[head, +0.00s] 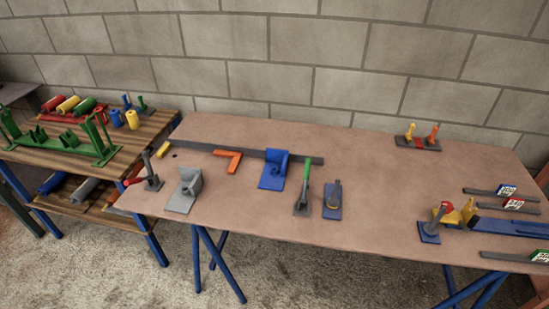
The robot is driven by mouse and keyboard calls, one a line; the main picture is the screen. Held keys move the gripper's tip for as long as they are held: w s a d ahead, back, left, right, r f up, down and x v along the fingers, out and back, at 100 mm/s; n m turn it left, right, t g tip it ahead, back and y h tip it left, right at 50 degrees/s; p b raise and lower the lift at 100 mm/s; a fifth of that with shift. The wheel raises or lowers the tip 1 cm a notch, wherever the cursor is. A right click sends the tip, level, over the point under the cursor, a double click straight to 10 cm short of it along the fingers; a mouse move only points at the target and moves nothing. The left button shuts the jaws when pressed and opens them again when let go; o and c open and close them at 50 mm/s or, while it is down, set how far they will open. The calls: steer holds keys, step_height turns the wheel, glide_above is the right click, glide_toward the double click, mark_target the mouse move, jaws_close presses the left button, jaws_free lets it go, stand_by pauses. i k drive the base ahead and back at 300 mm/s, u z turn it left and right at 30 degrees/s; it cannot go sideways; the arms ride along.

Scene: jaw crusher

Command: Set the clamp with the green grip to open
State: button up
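The clamp with the green grip (302,198) stands near the front edge of the pinkish-brown tabletop, around the middle of the head view. It has a grey base plate and a lever ending in a green grip (307,171). The lever points up, leaning slightly right and towards the back. The clamp's jaw is too small to make out, so I cannot tell its exact setting. My gripper is not in view.
Another red-gripped lever (433,226) stands right. Between them the tabletop (385,180) is clear.

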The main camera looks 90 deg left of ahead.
mark_target(308, 160)
steer(key=u, duration=3.45)
